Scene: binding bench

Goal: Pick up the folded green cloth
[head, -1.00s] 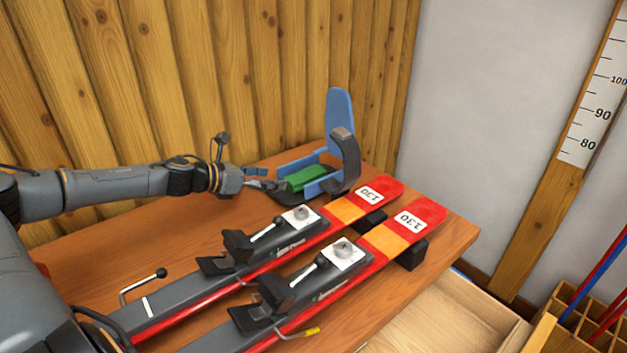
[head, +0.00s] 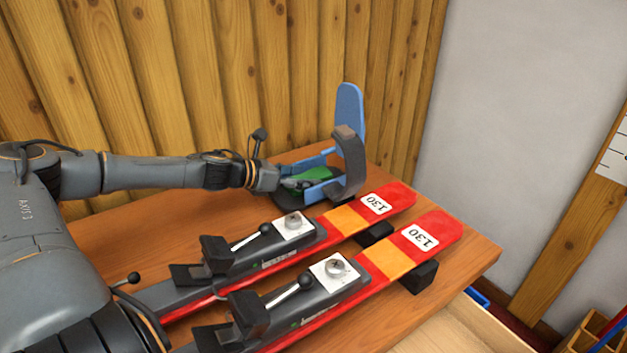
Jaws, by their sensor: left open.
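The folded green cloth (head: 314,173) lies inside a blue holder (head: 349,108) with a tall upright back and a dark curved strap, at the far end of the bench. My left gripper (head: 301,184) reaches in from the left, its fingers open at the near left part of the cloth and partly covering it. I cannot tell whether the fingers touch the cloth. My right gripper is not in view.
Two red and orange skis (head: 387,202) marked 130 lie on the wooden bench (head: 478,247) in front of the holder, with bindings and levers standing up. A plank wall (head: 290,60) is close behind. An open drawer (head: 450,325) is below the bench's right edge.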

